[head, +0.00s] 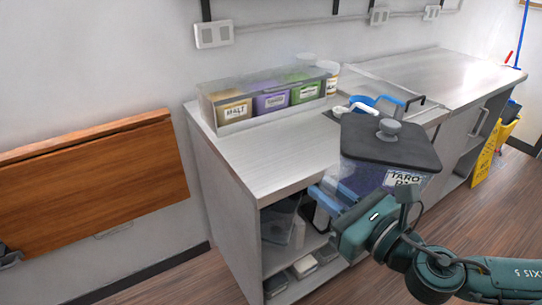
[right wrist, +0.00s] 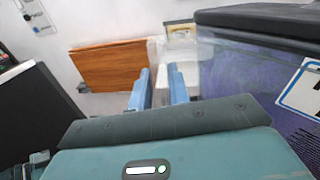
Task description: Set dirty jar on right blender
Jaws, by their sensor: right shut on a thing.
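A clear jar (head: 365,177) with purple stuff inside, a dark lid with a grey knob and a white label starting "TARO" is in the head view, right of centre. My right gripper (head: 332,196) is at its lower left side, and its blue fingers are shut on the jar, seemingly at a clear handle. In the right wrist view the jar (right wrist: 235,75) fills the right side, next to the fingers (right wrist: 160,92). The jar hides part of the counter behind it. I cannot make out the right blender. My left gripper is not in view.
A steel counter (head: 262,160) stands by the wall, with a clear bin rack (head: 225,112) at its back. Open shelves (head: 320,275) below hold several containers. A yellow floor sign (head: 487,155) stands at far right.

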